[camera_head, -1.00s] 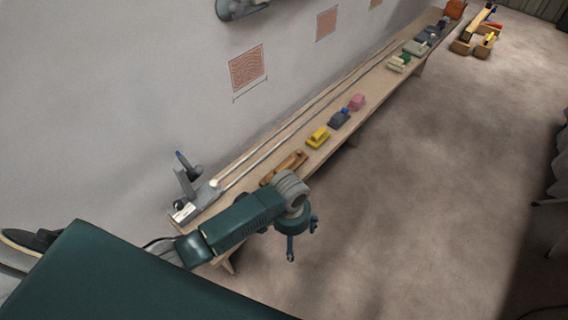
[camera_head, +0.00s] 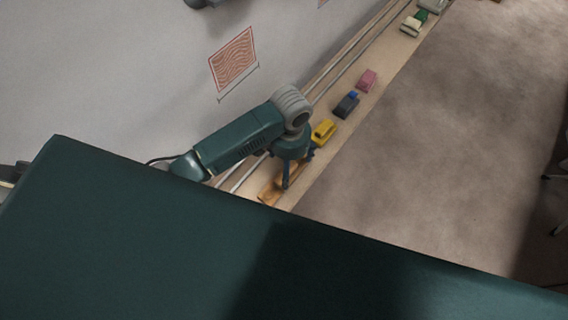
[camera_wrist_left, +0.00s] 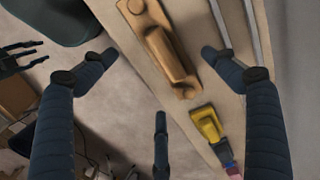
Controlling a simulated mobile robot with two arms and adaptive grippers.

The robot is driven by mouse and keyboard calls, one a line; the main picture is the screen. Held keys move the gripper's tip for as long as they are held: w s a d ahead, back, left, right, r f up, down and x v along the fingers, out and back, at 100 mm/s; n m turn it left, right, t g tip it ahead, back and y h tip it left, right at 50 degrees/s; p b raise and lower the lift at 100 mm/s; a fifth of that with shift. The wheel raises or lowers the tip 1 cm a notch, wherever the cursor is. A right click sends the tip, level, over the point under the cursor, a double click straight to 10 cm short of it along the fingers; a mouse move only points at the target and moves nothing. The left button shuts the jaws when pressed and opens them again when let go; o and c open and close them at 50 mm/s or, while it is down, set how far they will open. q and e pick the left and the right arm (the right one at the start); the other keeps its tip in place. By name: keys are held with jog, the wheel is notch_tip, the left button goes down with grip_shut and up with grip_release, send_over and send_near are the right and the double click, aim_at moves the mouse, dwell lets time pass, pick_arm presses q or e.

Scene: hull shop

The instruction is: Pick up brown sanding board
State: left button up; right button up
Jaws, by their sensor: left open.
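The brown sanding board (camera_head: 270,194) is a long wooden block with a raised grip. It lies on the narrow bench near the end closest to me, partly hidden by my left gripper in the head view. In the left wrist view the sanding board (camera_wrist_left: 168,58) lies lengthwise on the bench, between the spread fingers and apart from them. My left gripper (camera_head: 296,177) points down above the board. Its fingers are wide open and empty; the gripper (camera_wrist_left: 157,75) also shows in the wrist view.
A yellow block (camera_head: 324,131) is the closest neighbour on the bench (camera_head: 352,125), followed by a dark grey and blue block (camera_head: 347,104) and a pink block (camera_head: 366,80). Metal rails run along the wall side. Open floor (camera_head: 430,150) lies to the right.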

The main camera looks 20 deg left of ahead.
aim_at(273, 191)
pick_arm(q)
jog(key=f, duration=0.2)
jog(key=s+f, duration=0.1)
jog(key=shift+d, duration=0.25)
jog(key=shift+w+f, duration=0.2)
jog(key=shift+f, duration=0.1)
jog(key=f, duration=0.3)
jog(key=shift+w+a+f, duration=0.25)
jog(key=shift+w+f, duration=0.1)
jog(key=shift+f, duration=0.6)
jog(key=shift+c, duration=1)
jog(key=c, duration=1.3)
jog(key=shift+o, duration=0.2)
pick_arm(e)
jog(key=shift+s+d+f, duration=0.1)
jog(key=shift+s+d, duration=0.2)
jog(key=shift+s, duration=0.3)
jog(key=shift+s+d, duration=0.25)
jog(key=shift+s, duration=0.3)
